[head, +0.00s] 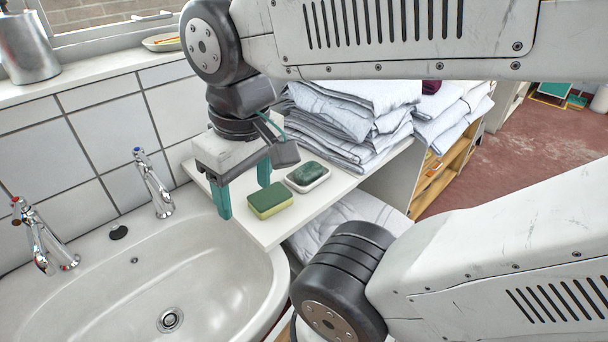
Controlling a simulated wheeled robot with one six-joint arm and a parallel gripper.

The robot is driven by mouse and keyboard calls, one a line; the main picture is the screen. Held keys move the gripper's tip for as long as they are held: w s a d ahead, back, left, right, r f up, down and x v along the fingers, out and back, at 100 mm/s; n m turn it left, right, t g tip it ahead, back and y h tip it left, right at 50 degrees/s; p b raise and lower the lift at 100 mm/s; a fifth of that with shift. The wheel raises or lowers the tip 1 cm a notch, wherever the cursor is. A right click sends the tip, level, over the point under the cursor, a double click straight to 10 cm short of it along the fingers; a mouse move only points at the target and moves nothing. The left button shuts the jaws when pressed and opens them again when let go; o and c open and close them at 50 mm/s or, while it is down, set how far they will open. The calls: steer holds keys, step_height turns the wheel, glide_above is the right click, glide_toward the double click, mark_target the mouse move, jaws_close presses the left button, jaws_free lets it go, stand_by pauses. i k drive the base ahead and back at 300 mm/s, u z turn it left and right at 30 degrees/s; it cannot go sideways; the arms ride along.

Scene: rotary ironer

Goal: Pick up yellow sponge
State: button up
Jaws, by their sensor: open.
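The yellow sponge (270,200) is a small block with a green top and a yellow side. It lies flat on the white shelf (262,232), near the shelf's front edge beside the sink. My gripper (243,190) is open and points down, with two teal fingers. It is just left of and behind the sponge in the picture, and no finger seems to touch it. I cannot tell the exact height of the fingertips above the shelf. Nothing hides the sponge.
A dish with a dark green soap bar (308,174) stands just right of the sponge. Folded white linen (345,122) is stacked behind it. The sink (190,275) with two taps is at left, against the tiled wall. My arm links cover much of the right side.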

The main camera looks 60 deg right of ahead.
mark_target(265, 203)
steer(key=u, duration=0.05)
steer(key=k, duration=0.5)
steer(key=z, duration=2.45)
steer(key=k, duration=0.45)
steer(key=u, duration=2.45)
steer(key=i, duration=0.5)
steer(key=u, duration=0.05)
